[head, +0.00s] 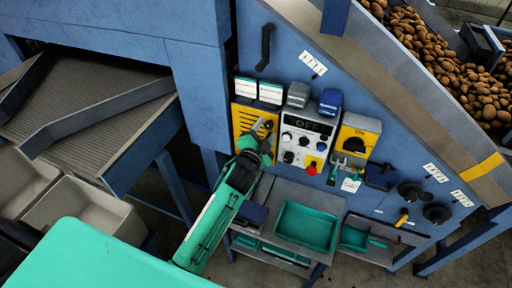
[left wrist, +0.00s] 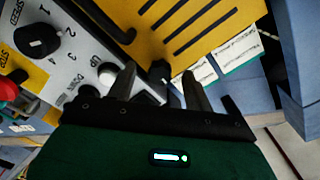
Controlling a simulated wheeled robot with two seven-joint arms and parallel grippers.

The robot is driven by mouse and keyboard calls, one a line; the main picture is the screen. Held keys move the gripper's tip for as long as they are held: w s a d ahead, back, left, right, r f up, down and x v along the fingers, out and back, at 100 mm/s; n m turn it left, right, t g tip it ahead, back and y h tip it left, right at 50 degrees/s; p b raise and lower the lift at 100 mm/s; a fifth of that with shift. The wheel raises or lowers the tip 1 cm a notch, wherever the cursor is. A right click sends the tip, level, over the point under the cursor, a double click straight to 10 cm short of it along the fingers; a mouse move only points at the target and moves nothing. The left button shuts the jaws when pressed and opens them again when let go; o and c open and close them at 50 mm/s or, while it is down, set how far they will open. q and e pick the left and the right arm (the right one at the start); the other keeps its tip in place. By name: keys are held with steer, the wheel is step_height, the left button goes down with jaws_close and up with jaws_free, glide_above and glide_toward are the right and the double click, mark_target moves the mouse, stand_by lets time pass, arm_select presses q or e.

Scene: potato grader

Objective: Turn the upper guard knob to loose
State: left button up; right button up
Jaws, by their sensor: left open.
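The yellow slotted guard (head: 241,117) is mounted on the blue machine wall, left of the control panel (head: 292,122). In the left wrist view the guard (left wrist: 205,28) fills the top, with a small black knob (left wrist: 159,71) at its near edge. I cannot tell from its look whether this knob is tight or loose. My left gripper (head: 264,130) is in front of the guard's right edge. In the left wrist view its open fingers (left wrist: 158,88) point at the knob, one on each side, with no clear contact. My right gripper is not in view.
The control panel beside the guard has knobs and a red button (head: 311,170). A yellow switch box (head: 358,134) is further right. Below are a grey bench with a teal tray (head: 305,227). A conveyor (head: 75,95) is at left; potatoes (head: 440,55) lie top right.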

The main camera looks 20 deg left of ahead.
arm_select(q)
steer(key=s+b, duration=0.3)
steer(key=s, duration=0.9)
steer(key=shift+s+a, duration=0.25)
steer(key=shift+s, duration=0.05)
